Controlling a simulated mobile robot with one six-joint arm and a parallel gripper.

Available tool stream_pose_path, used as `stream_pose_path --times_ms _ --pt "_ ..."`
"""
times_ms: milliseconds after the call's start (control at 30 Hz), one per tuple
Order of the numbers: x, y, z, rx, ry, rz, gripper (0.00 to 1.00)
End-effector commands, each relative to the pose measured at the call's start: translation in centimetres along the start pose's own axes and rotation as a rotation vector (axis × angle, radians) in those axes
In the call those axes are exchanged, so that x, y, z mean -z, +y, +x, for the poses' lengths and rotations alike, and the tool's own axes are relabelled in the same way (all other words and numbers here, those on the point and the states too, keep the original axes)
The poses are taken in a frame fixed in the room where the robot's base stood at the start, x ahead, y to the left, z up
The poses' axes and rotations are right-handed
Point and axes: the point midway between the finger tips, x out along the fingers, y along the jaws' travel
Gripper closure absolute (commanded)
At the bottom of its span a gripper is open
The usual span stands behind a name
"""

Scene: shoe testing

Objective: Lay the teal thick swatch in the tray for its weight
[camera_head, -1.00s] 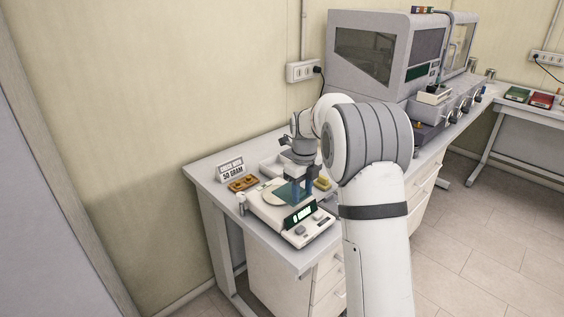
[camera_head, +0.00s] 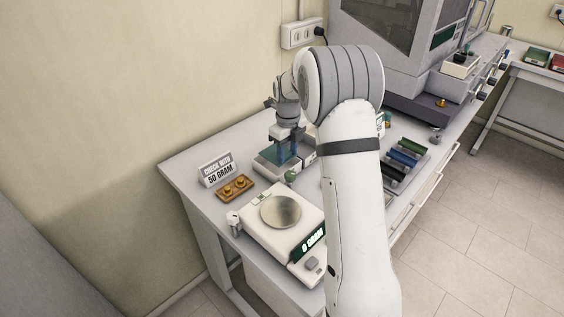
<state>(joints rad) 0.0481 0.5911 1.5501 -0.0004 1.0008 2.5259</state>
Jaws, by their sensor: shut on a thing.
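The teal swatch (camera_head: 270,157) is flat and dark green-teal, and is at the grey tray (camera_head: 263,168) behind the scale. My gripper (camera_head: 285,158) points down and is shut on the swatch, its blue-tinted fingers over the tray. I cannot tell whether the swatch touches the tray floor. The scale (camera_head: 258,229) stands in front with a bare round metal pan (camera_head: 281,211), and its display (camera_head: 311,241) reads 0 GRAM. My arm hides the area to the right of the tray.
A sign (camera_head: 216,169) reading "CHECK WITH 50 GRAM" and a wooden block with brass weights (camera_head: 235,187) stand left of the tray. A metal weight (camera_head: 234,221) is beside the scale. Dark, blue and green rolls (camera_head: 402,158) lie right of my arm. A large machine (camera_head: 396,45) stands behind.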

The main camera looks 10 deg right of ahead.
Motion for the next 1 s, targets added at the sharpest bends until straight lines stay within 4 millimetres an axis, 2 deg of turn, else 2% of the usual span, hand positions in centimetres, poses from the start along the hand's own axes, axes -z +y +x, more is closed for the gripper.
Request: stream_pose_path --times_ms 33,267,500,867,900,1000 --pt "0.0 0.2 0.8 -0.002 0.003 -0.003 0.85" --pt "-0.3 0.5 2.7 -0.001 0.001 -0.011 0.85" --pt "-0.4 0.7 5.7 -0.001 0.001 -0.015 0.85" --pt "-0.5 0.8 6.3 0.000 0.000 -0.017 0.85" --pt "-0.5 0.8 6.1 0.000 0.000 -0.017 0.57" --pt "-0.5 0.8 6.1 0.000 0.000 -0.017 0.49"
